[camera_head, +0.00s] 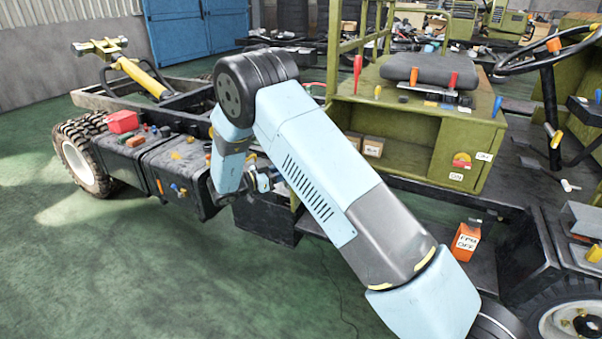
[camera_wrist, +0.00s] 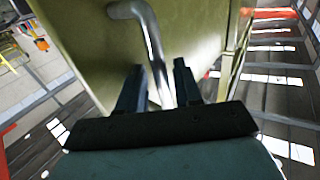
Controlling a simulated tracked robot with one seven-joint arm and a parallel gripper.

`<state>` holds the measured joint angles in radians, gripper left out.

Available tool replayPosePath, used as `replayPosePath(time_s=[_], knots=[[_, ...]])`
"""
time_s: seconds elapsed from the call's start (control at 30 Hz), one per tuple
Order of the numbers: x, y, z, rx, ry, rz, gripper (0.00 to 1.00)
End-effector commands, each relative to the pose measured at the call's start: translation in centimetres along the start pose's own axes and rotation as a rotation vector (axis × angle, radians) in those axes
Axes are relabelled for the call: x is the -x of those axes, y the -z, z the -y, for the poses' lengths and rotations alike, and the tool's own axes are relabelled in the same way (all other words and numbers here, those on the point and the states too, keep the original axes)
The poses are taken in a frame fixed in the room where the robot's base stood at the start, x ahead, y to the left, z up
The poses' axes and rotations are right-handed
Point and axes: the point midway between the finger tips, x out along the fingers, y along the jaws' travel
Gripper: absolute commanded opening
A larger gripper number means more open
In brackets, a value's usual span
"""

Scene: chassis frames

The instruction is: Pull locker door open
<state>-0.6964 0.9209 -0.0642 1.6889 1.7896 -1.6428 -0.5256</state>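In the wrist view, an olive panel (camera_wrist: 85,35) bears a bent metal bar handle (camera_wrist: 153,45); I take the panel to be the locker door. The two dark fingers of my gripper (camera_wrist: 158,68) stand apart, one on each side of the handle. A gap shows between the fingers and the bar, and I cannot tell if either touches it. In the head view my gripper (camera_head: 264,181) is small and partly hidden by my arm, beside the left end of the olive seat cabinet (camera_head: 400,118). The handle is hidden there.
The cabinet has an open compartment holding small boxes (camera_head: 373,147). Dark boxes (camera_head: 178,172) on the vehicle frame stand left of my gripper. An orange box (camera_head: 466,241) lies right of my arm. Green floor (camera_head: 130,270) is clear at the front left.

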Motion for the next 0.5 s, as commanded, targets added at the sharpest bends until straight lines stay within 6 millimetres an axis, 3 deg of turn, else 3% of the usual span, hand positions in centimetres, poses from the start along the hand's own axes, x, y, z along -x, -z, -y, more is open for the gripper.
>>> replayPosePath(time_s=[0.13, 0.27, 0.5], knots=[[-0.3, -0.1, -0.1, 0.001, -0.006, 0.001, 0.34], [0.6, -0.1, -0.1, 0.002, -0.001, 0.002, 0.34], [4.5, -0.2, 0.0, 0.002, 0.003, 0.002, 0.34]])
